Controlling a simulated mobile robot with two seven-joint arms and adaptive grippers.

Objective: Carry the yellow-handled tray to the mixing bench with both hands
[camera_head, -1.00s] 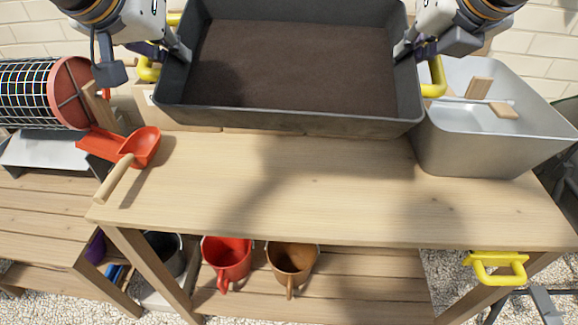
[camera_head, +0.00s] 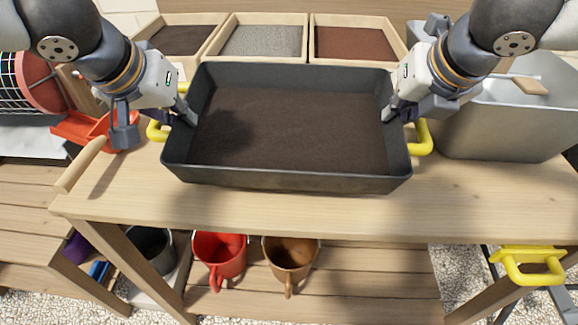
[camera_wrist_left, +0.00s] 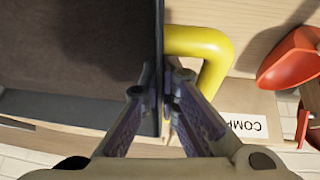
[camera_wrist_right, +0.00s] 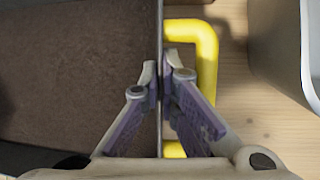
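The dark grey tray (camera_head: 285,180) holds a flat brown fill and is level over the wooden bench (camera_head: 300,208). Whether it touches the bench top is hard to tell. Its yellow handles (camera_head: 157,131) (camera_head: 421,138) stick out at the left and right ends. My left gripper (camera_head: 186,114) is shut on the left wall beside the handle; the left wrist view shows a finger on each side of the wall (camera_wrist_left: 70,108). My right gripper (camera_head: 391,113) is shut on the right wall in the same way, beside the yellow handle (camera_wrist_right: 208,62).
Crates of dark, grey and reddish material (camera_head: 262,42) stand behind the tray. A metal basin (camera_head: 500,125) is close on the right. A red scoop (camera_head: 82,128) lies at the left. Red and brown pots (camera_head: 220,255) (camera_head: 290,258) sit below. The bench's front strip is clear.

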